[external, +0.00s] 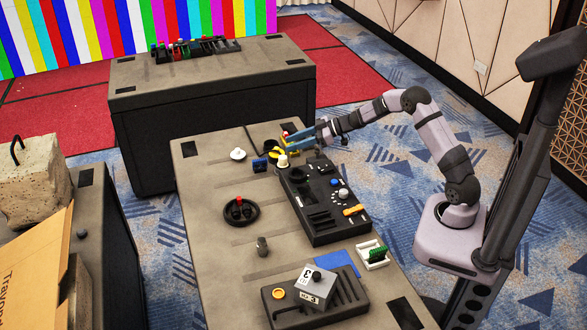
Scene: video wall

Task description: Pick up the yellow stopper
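A small yellow thing (274,151), which may be the yellow stopper, lies near the far end of the middle table. It is too small to make out its shape. My gripper (289,142) reaches in from the right with its blue fingers low over this spot, just right of the yellow thing. A small red item shows beside the fingertips. I cannot tell whether the fingers are apart or touch anything. A cream knob-like piece (283,161) stands just below the fingertips in the picture.
A black console (325,204) with knobs and an orange-yellow piece (354,211) lies below my gripper. A blue block (260,165), a white cone (238,154) and a round black dish (229,215) are to the left.

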